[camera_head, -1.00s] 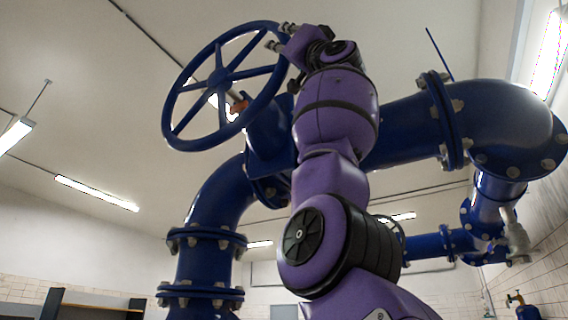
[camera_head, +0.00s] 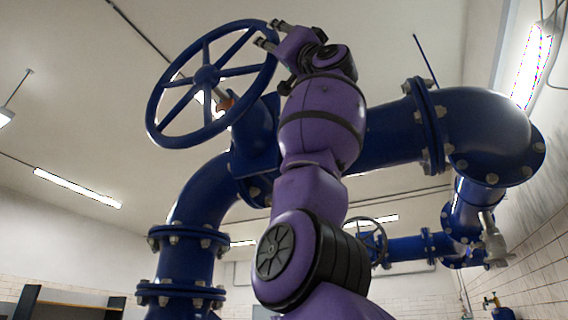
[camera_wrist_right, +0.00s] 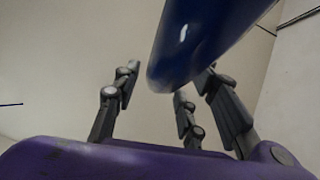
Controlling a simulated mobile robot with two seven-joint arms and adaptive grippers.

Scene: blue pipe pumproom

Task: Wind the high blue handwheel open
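The high blue handwheel (camera_head: 207,76) is a large spoked ring on a stem at the upper left of the head view. My right gripper (camera_head: 266,33) is at the upper right part of its rim, with fingers pointing left toward the rim. In the right wrist view the blue rim (camera_wrist_right: 195,45) is large and runs in among the fingers of my right gripper (camera_wrist_right: 165,90). The fingers stand apart, with the rim between or just above them. I cannot tell whether they touch it. My left gripper is not in view.
Thick blue pipes (camera_head: 400,130) with bolted flanges run behind and right of my right arm. A smaller handwheel (camera_head: 371,238) sits lower behind the arm. A white wall (camera_head: 540,215) is at the right. Open air lies left of the handwheel.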

